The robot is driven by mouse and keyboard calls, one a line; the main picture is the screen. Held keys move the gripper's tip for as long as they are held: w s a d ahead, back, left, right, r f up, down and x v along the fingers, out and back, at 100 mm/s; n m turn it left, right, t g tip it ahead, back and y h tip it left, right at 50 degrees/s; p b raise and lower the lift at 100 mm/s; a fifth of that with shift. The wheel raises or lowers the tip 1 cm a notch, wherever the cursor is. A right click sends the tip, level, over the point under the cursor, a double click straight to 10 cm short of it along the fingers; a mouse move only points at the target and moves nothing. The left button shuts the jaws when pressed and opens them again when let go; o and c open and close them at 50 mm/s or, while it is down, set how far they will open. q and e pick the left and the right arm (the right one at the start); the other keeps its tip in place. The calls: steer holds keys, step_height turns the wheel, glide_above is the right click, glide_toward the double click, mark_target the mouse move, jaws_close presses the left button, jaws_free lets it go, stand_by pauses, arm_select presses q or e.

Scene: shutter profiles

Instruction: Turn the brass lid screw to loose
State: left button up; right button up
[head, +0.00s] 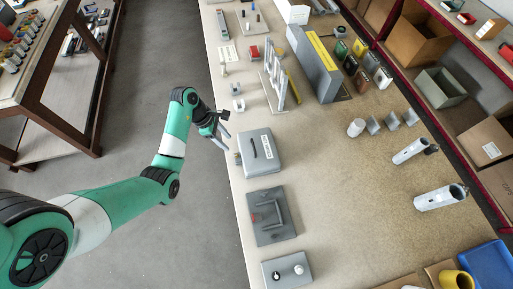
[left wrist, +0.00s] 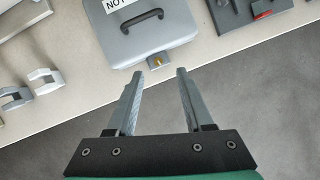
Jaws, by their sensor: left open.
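A grey box with a lid (head: 260,155) stands near the table's left edge, with a black handle and a white label on top. The box also shows at the top of the left wrist view (left wrist: 175,38). The small brass screw (left wrist: 157,62) sits in a grey block on the box's near side in the left wrist view. My left gripper (head: 227,131) is open and empty beside the box, at the table edge. In the left wrist view its two fingers (left wrist: 159,73) point toward the screw, which lies just beyond the tips and between them. My right gripper is not in view.
A dark grey plate with a red part (head: 270,217) and a grey box with knobs (head: 287,269) stand nearer along the same edge. White clips (head: 238,97) and an upright rack (head: 280,80) stand farther away. The middle of the table (head: 345,200) is clear.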

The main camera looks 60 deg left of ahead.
mark_target(236, 155)
arm_select(q)
steer(key=b+x, duration=0.1)
steer(key=x, duration=0.2)
steer(key=s+a+b+x, duration=0.1)
steer(key=x, duration=0.3)
steer(key=b+x, duration=0.1)
steer(key=x, duration=0.2)
steer(key=shift+s+a+f, duration=0.1)
steer(key=shift+f, duration=0.65)
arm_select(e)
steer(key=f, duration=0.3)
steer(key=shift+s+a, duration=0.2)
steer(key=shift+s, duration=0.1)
arm_select(q)
jaws_close()
